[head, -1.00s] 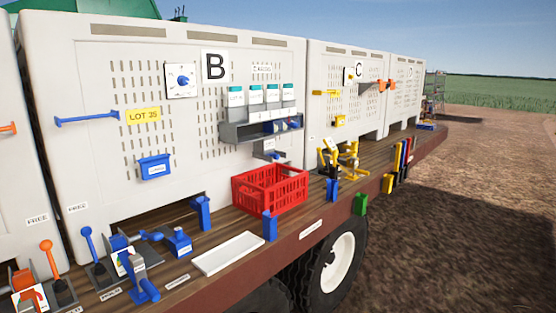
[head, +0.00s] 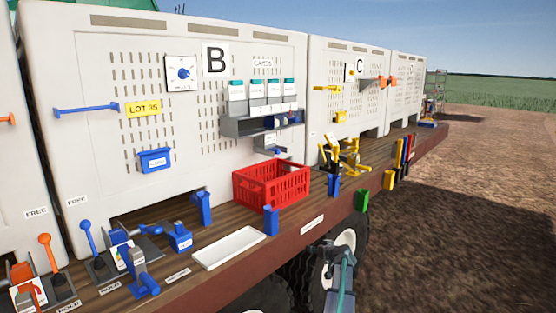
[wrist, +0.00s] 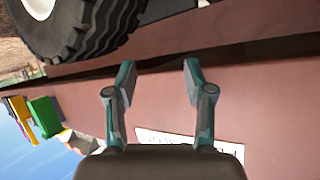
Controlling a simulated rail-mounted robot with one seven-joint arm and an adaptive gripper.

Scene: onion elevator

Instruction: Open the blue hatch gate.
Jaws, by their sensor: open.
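Grey-white box B (head: 230,110) stands on the trailer, with a dark low opening in its front above the deck. Blue parts belong to it: a long bar handle (head: 85,110) on its face, an upright lever (head: 87,238) on a dark base, and a blue crank-like fitting (head: 138,272) on the deck. I cannot tell which of them is the hatch gate. My gripper (wrist: 158,78) is open and empty in the wrist view, facing the red-brown trailer side (wrist: 262,95). In the head view it is low beside the wheel, right of and well away from these blue parts.
A red crate (head: 270,188), a white tray (head: 228,248) and blue posts (head: 270,220) stand on the deck near its edge. A tyre (wrist: 80,25) is close to my gripper. An orange lever (head: 52,256) is at the left. Open ground lies to the right.

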